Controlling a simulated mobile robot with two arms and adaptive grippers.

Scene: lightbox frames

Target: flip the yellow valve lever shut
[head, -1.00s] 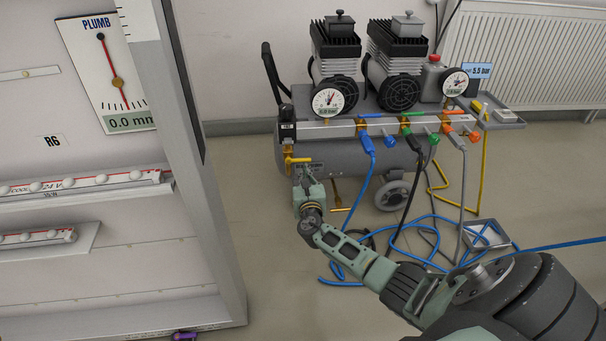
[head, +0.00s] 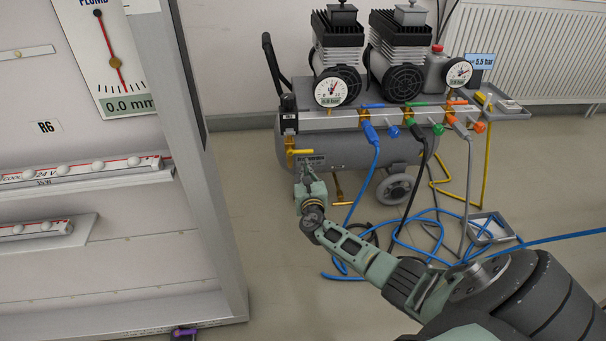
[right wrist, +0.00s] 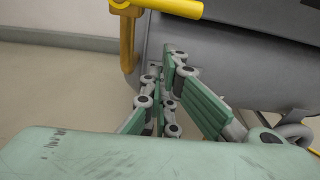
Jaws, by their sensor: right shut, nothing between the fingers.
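The yellow valve lever (head: 301,152) sits on a brass pipe (head: 290,160) at the left end of the grey compressor tank. It points level to the right in the head view. In the right wrist view the lever (right wrist: 165,7) crosses the top edge, partly cut off, with the yellow pipe below its left end. My right gripper (head: 307,168) is just below the lever, in front of the tank end. Its green fingers (right wrist: 168,75) are shut and empty, apart from the lever in the wrist view. My left gripper is not in view.
A white cabinet (head: 215,220) stands close on the left. Blue hoses (head: 372,190) and other hoses hang from the manifold and coil on the floor. A second yellow handle (head: 343,203) is low under the tank. Open floor lies between cabinet and compressor.

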